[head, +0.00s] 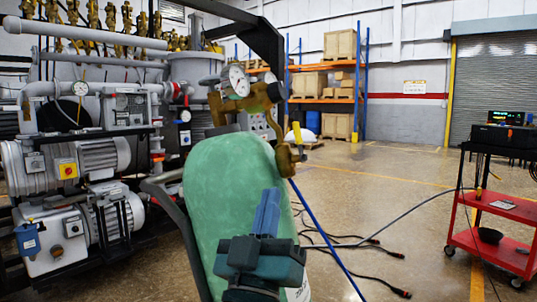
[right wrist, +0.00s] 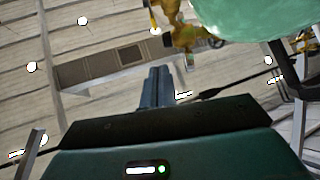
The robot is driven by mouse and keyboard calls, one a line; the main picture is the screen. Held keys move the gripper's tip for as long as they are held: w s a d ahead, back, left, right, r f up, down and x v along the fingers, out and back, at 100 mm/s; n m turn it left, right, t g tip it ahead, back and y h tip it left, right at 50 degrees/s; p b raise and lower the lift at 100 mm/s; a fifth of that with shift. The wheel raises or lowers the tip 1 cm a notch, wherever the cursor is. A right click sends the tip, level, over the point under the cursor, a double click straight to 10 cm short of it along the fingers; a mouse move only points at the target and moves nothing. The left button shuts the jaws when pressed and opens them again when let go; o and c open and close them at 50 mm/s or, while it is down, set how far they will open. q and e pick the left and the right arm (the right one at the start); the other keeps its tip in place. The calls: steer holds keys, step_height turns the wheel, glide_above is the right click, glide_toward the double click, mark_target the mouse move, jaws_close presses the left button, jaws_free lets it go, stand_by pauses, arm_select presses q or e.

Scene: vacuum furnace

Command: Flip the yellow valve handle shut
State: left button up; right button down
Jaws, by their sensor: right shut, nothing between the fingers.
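The yellow valve handle (head: 297,132) stands roughly upright on the brass valve (head: 287,158) beside the top of a green gas cylinder (head: 225,175). A blue hose (head: 325,237) runs down from the valve. My right gripper (head: 268,195) is shut and empty, in front of the cylinder and below the valve, apart from the handle. In the right wrist view, its closed fingers (right wrist: 157,75) point up toward the brass valve (right wrist: 182,35), with the yellow handle (right wrist: 153,17) near the top edge. My left gripper is not in view.
A pressure gauge (head: 236,81) and brass regulator sit above the cylinder. Pumps and piping (head: 75,165) fill the left. A red cart (head: 490,220) stands at the right. Cables (head: 375,250) lie on the floor, which is otherwise open between cylinder and cart.

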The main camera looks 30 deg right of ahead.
mark_target(294, 129)
steer(key=shift+s+r+h, duration=0.15)
steer(key=shift+r+h, duration=0.05)
steer(key=shift+h, duration=0.1)
arm_select(q)
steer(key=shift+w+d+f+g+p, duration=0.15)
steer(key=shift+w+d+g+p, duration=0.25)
steer(key=shift+p, duration=0.95)
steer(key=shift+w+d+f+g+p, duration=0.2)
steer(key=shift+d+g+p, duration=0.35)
steer(key=shift+p, duration=0.8)
arm_select(e)
steer(key=shift+w+d+f+x, duration=0.15)
steer(key=shift+d+f+x, duration=0.2)
steer(key=shift+x, duration=1.8)
steer(key=shift+w+d+f+x, duration=0.1)
steer(key=shift+d+f+x, duration=0.25)
steer(key=shift+x, duration=1.75)
steer(key=shift+w+d+f+x, duration=0.15)
steer(key=shift+d+f+x, duration=0.2)
steer(key=shift+x, duration=1.8)
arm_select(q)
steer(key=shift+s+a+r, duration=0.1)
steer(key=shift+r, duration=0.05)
arm_select(e)
steer(key=shift+r+g, duration=0.1)
steer(key=shift+g, duration=0.2)
